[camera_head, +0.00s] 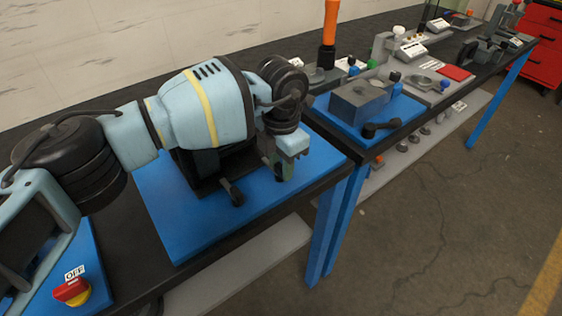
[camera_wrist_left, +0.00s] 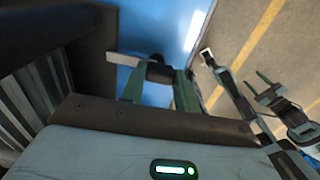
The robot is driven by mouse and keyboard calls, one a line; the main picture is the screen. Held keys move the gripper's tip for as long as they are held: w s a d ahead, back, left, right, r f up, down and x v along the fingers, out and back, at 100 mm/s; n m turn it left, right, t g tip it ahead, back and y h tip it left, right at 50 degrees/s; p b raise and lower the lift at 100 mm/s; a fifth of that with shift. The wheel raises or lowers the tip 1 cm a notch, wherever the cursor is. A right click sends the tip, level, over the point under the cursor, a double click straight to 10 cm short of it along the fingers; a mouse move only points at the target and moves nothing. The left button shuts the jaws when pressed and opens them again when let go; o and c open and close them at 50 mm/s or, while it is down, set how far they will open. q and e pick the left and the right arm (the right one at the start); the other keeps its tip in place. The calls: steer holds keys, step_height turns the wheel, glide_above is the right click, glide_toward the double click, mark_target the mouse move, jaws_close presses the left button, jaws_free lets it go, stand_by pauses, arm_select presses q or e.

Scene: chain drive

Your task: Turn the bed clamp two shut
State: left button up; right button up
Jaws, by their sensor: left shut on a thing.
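My left gripper (camera_head: 285,167) reaches down at the front right of a black machine block (camera_head: 195,170) on a blue mat (camera_head: 185,235). In the left wrist view my left gripper (camera_wrist_left: 158,92) has its green fingers on both sides of a dark clamp part (camera_wrist_left: 160,73) with a pale bar sticking out to the left. The gripper is shut on this clamp. Another black clamp lever (camera_head: 233,194) stands to the left of the gripper, at the block's front edge. My left arm hides much of the block. How tightly the held clamp sits cannot be seen.
A red and yellow OFF switch (camera_head: 72,291) is at the lower left. A grey block on another blue mat (camera_head: 345,130) stands to the right, with an orange-handled tool (camera_head: 329,30) behind.

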mark_target(281, 166)
arm_select(q)
steer(key=o, duration=1)
steer(key=shift+r, duration=0.15)
step_height(281, 166, up, 8)
steer(key=shift+f, duration=0.2)
